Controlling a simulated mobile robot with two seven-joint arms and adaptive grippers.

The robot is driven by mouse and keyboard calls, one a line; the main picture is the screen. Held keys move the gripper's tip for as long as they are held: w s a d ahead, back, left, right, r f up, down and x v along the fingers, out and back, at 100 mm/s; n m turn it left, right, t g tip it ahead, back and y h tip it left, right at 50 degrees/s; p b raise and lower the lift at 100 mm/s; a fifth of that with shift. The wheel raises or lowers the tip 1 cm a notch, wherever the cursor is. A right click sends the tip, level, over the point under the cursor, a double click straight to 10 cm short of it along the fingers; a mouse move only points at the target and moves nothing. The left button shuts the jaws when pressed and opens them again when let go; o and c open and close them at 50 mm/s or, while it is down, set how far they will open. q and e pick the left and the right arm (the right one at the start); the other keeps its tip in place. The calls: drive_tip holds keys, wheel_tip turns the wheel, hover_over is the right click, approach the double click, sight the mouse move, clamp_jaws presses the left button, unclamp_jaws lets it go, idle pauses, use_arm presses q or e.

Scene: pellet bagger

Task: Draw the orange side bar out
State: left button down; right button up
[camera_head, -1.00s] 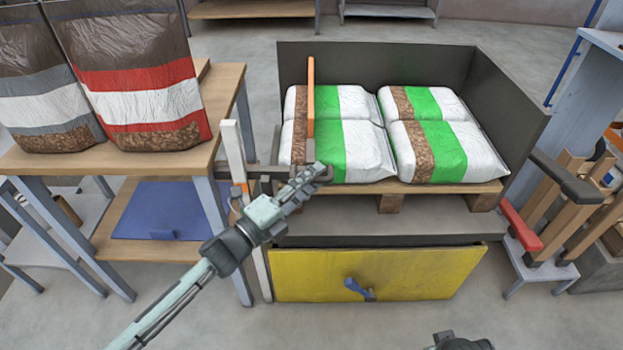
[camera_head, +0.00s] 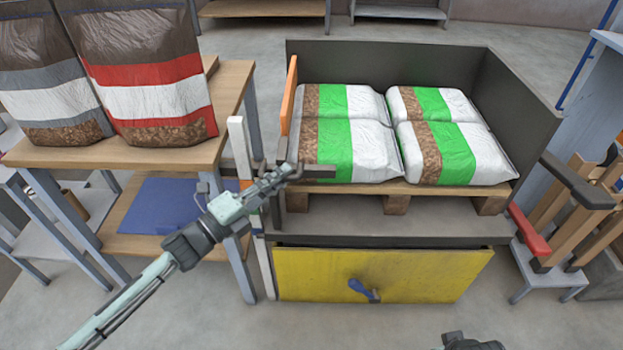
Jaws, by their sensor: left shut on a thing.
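The orange side bar (camera_head: 290,98) stands upright at the left end of the dark open-fronted bin (camera_head: 400,66), left of the bags. Its lower part merges with dark metal parts behind my gripper. My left gripper (camera_head: 296,171) is at the bin's front left corner, shut on a dark part below the orange length, which appears to be the side bar's handle. The exact contact is too small to see. Only a dark piece of my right gripper (camera_head: 470,342) shows at the bottom edge; its fingers cannot be made out.
Several green-and-white bags (camera_head: 345,150) lie on a pallet (camera_head: 396,203) in the bin. A yellow drawer (camera_head: 420,275) with a blue handle (camera_head: 362,290) is below. A white post (camera_head: 240,150) and a wooden table (camera_head: 225,110) with brown bags stand close on the left.

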sight(249, 178)
use_arm(q)
drive_tip(key=a, duration=0.6)
drive_tip(key=shift+a+b, duration=0.3)
drive_tip(key=shift+b, duration=0.1)
use_arm(e)
wheel_tip(249, 178, up, 3)
drive_tip(key=shift+d+f, duration=0.1)
drive_tip(key=shift+f, duration=0.1)
use_arm(q)
drive_tip(key=c, duration=1.5)
unclamp_jaws()
drive_tip(key=shift+c, duration=0.2)
drive_tip(key=shift+d, duration=0.1)
drive_tip(key=v, duration=1.2)
